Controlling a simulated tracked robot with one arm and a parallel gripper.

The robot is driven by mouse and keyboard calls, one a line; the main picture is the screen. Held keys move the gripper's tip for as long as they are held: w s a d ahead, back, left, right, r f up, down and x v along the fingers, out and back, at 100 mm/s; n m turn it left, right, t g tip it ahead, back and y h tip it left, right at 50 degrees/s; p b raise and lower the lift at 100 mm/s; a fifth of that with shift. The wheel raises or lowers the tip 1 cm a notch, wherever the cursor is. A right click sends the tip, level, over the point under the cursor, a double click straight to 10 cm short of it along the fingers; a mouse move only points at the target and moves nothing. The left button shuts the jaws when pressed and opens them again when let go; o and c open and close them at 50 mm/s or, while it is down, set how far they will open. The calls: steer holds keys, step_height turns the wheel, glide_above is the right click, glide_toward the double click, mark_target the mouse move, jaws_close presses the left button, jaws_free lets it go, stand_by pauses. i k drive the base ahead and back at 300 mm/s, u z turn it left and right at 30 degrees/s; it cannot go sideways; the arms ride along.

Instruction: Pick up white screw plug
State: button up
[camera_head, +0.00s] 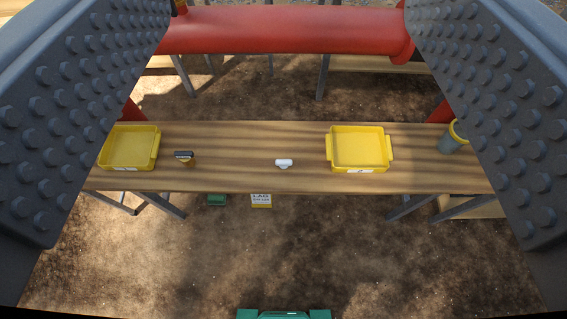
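The white screw plug (284,163) is a small white piece on the wooden table (240,180), near the middle of the table, between two yellow trays. My gripper (285,130) shows as two large grey studded fingers at the left and right edges of the view. The fingers are wide apart and nothing is between them. The table with the plug lies well ahead of and below the fingers.
A yellow tray (129,166) stands at the table's left and another yellow tray (360,171) right of the plug. A small dark-topped brass-coloured part (186,160) sits near the left tray. A grey cup with yellow rim (452,141) stands at right. A red pipe (285,30) runs behind.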

mark_target(284, 164)
steer(key=z, duration=2.6)
steer(key=k, duration=1)
steer(key=u, duration=2)
steer(key=i, duration=1)
